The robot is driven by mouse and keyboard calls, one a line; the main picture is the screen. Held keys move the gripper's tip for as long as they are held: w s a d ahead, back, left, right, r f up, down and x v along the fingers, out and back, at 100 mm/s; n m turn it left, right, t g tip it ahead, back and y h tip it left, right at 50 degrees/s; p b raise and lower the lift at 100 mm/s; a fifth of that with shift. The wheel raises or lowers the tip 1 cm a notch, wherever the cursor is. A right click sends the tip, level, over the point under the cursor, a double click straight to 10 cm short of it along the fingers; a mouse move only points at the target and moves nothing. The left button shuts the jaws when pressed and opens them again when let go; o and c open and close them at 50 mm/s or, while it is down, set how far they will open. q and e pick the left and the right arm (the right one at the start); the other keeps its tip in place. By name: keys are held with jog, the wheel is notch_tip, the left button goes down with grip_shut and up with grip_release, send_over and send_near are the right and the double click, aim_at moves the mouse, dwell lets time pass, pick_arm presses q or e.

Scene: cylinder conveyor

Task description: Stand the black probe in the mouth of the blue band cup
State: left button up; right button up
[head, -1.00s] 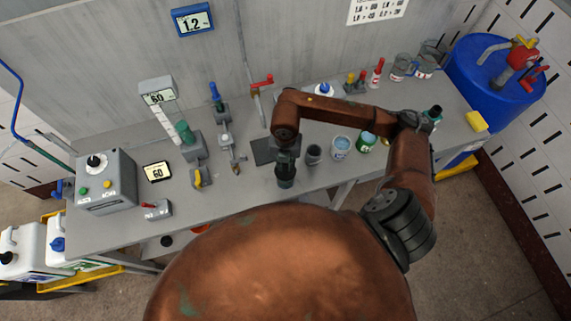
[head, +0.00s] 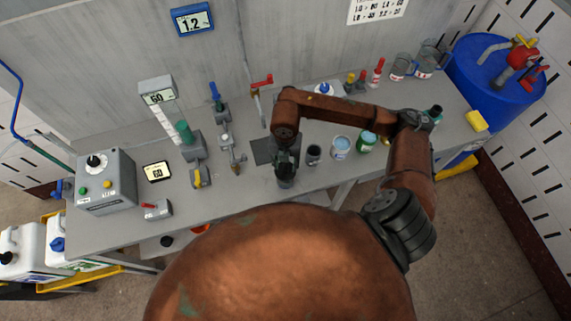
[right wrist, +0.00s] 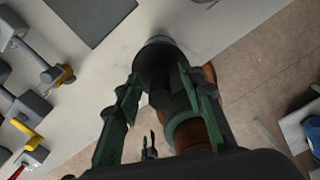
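The blue band cup (head: 340,147) stands on the bench right of my right gripper, in a row with other cups. My right gripper (head: 285,172) is low over the bench near its front edge. In the right wrist view, its green fingers (right wrist: 162,90) lie on both sides of a dark upright cylinder (right wrist: 160,62), which looks like the black probe. The fingers sit close to it, but I cannot tell whether they grip it. In the head view the gripper mostly hides this cylinder. My left gripper is not in view.
A dark cup (head: 313,155) stands between my right gripper and the blue band cup. A green band cup (head: 366,141) stands to its right. A dark flat mat (head: 262,150) lies behind the gripper, valves (head: 198,178) to the left. A grey control box (head: 105,182) is far left.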

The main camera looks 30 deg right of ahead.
notch_tip(320, 180, up, 12)
jog(key=shift+f, duration=0.25)
jog(key=shift+s, duration=0.1)
dwell(0.5)
